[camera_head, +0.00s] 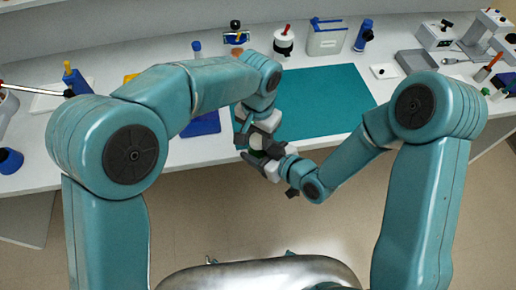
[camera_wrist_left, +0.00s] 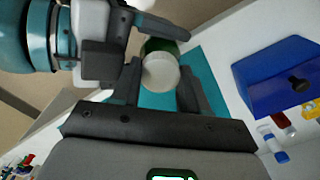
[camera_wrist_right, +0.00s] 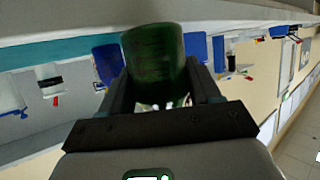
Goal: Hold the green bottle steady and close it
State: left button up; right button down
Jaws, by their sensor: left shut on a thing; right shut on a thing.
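The green bottle (camera_wrist_right: 153,58) stands between the fingers of my right gripper (camera_wrist_right: 160,85), which is shut on it. In the left wrist view the bottle's green side (camera_wrist_left: 160,46) shows just beyond a round white cap (camera_wrist_left: 160,73). My left gripper (camera_wrist_left: 161,80) is shut on the cap, one finger on each side. Cap and bottle are in line and look close together or touching; I cannot tell whether the cap is seated. In the head view my left gripper (camera_head: 258,137) is just above my right gripper (camera_head: 268,164), and they hide most of the bottle.
Both grippers are at the bench's front edge, near a teal mat (camera_head: 325,100) that is largely clear. A white container (camera_head: 326,42) and a red-topped white jar (camera_head: 284,43) stand behind the mat.

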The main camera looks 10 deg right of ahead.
pick_arm(q)
jog(key=o, duration=1.2)
jog(key=shift+c, duration=0.2)
jog(key=shift+r, duration=0.1)
notch_tip(320, 180, up, 4)
jog(key=shift+s+r, duration=0.1)
jog(key=shift+r, duration=0.15)
jog(key=shift+f, duration=0.1)
jog(key=shift+c, duration=0.5)
